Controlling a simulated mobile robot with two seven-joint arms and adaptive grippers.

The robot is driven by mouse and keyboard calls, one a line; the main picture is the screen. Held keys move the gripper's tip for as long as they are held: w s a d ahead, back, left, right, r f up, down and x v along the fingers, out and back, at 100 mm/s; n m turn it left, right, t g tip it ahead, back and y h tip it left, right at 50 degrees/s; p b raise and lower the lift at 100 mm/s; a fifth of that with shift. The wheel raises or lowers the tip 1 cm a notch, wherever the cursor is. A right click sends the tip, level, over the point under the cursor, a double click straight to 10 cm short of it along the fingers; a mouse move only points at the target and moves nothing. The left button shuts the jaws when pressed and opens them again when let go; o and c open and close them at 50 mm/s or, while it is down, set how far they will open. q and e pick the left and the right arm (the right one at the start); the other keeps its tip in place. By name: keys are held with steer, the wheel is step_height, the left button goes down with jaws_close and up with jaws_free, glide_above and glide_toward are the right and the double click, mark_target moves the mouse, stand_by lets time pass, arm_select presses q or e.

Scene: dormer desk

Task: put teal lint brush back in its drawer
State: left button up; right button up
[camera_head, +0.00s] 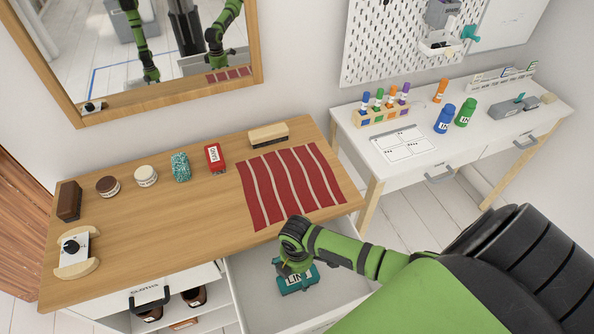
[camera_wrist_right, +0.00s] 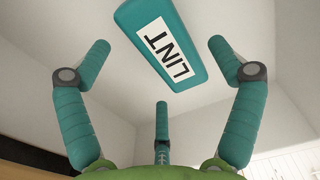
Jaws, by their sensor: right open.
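The teal lint brush (camera_head: 298,281) lies in the open white drawer (camera_head: 335,287) of the wooden-topped dresser. Its white LINT label faces up, and it also shows in the right wrist view (camera_wrist_right: 160,45). My right gripper (camera_head: 288,268) is over the drawer, just above the brush. Its teal fingers are spread open around empty space, with the brush apart from them in the wrist view. The gripper hides part of the brush in the head view. My left gripper is not directly in view.
The dresser top (camera_head: 190,235) holds a striped red cloth (camera_head: 290,185), a red tin (camera_head: 214,158), a teal patterned box (camera_head: 180,167) and a wooden brush (camera_head: 268,135). Shoes (camera_head: 194,297) sit in a shelf below. A white desk (camera_head: 400,170) stands at right. A mirror (camera_head: 150,45) reflects my arms.

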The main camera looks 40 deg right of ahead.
step_height(320, 180, up, 9)
stand_by(0.6)
